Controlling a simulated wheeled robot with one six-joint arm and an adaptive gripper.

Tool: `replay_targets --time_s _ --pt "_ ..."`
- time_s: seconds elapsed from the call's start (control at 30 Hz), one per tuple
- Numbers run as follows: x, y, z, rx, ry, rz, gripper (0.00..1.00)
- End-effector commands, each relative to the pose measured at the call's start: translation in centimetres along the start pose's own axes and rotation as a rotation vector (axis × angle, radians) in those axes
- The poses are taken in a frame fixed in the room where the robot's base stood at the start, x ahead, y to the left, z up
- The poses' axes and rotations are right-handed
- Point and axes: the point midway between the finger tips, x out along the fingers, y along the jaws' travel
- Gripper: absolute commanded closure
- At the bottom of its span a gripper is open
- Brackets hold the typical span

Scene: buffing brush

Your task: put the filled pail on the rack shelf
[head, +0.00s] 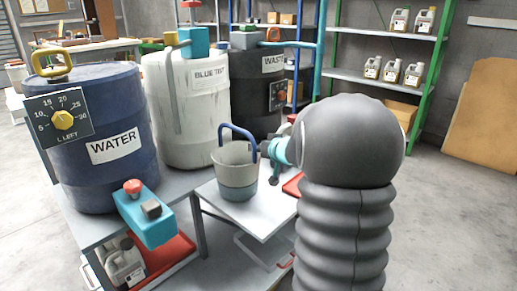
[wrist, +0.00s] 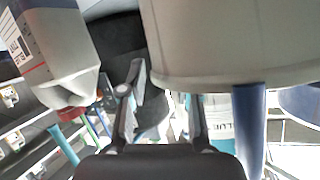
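The grey pail (head: 235,165) stands upright on a small white table, with its blue handle (head: 237,128) raised. Its lower part looks blue-grey, but I cannot tell if this is liquid. My gripper (head: 272,165) is just right of the pail, partly hidden by my arm. In the wrist view the picture is upside down. The pail (wrist: 235,40) fills the upper right there, and its handle (wrist: 250,130) is outside my fingers. My gripper (wrist: 163,100) is open with nothing between the fingertips. A rack shelf (head: 385,80) with jugs is at the back right.
A jug (wrist: 60,50) is close at left in the wrist view. A red tray (head: 293,184) is beside the pail. Floor is clear at right.

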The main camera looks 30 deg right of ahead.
Motion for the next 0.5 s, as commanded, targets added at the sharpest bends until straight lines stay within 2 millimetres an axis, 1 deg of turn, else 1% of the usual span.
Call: replay_targets --time_s 0.17,0.3,0.5 --pt "-2.8 0.0 -0.4 0.000 0.003 0.003 0.68" --pt "-5.7 0.0 -0.4 0.000 0.002 0.003 0.68" --pt "-9.3 0.0 -0.3 0.000 0.002 0.003 0.68"
